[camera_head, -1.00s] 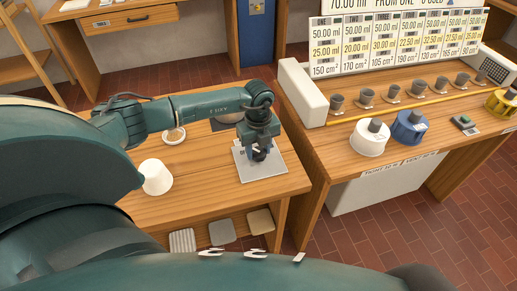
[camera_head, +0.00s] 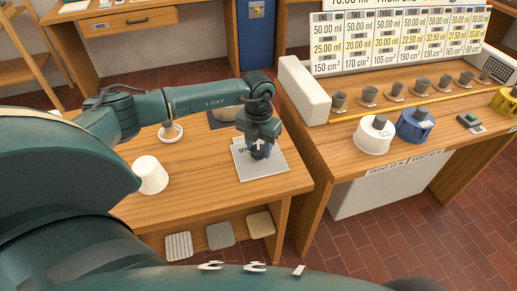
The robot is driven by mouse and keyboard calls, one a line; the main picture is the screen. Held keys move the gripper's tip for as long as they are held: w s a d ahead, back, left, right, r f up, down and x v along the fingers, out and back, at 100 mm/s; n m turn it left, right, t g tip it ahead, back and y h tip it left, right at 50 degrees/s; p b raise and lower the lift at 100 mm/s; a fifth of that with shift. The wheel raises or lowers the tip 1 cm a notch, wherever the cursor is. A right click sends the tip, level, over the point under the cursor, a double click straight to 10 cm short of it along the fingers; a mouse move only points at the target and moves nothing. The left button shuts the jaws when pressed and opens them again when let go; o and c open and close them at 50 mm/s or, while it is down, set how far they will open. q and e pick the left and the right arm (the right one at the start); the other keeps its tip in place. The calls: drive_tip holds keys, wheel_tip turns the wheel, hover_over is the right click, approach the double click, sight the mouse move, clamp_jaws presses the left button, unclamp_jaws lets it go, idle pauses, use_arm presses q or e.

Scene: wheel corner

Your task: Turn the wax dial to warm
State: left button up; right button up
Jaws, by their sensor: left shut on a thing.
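The wax dial's light grey square panel (camera_head: 274,169) lies on the near wooden table, with part of an "OFF" marking showing at its left. My left gripper (camera_head: 260,152) points down over the middle of this panel and is shut on the dial knob. The gripper hides the knob, so I cannot tell which mark it points to. My right gripper is not in view.
A white cup-shaped thing (camera_head: 151,175) and a small white round dish (camera_head: 171,132) stand left on the table (camera_head: 205,185). A gap separates it from the right-hand bench, which holds a white canister (camera_head: 373,137) and a blue one (camera_head: 414,126).

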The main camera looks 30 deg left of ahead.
sight(259, 149)
use_arm(q)
drive_tip(key=m+b, duration=0.1)
drive_tip(key=m, duration=0.1)
drive_tip(key=shift+w+m, duration=0.1)
drive_tip(key=shift+m, duration=0.3)
drive_tip(key=shift+m+b, duration=0.45)
drive_tip(key=shift+m, duration=0.25)
drive_tip(key=shift+m+b, duration=0.4)
drive_tip(key=shift+m, duration=0.5)
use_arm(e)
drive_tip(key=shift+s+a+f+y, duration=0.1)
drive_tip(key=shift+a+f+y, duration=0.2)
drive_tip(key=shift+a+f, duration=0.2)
use_arm(q)
drive_tip(key=shift+r+m, duration=0.1)
drive_tip(key=shift+m, duration=0.2)
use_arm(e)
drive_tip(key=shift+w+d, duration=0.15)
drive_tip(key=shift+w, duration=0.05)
use_arm(q)
drive_tip(key=o, duration=1)
drive_tip(key=shift+r+b, duration=0.45)
drive_tip(key=shift+r, duration=6.1)
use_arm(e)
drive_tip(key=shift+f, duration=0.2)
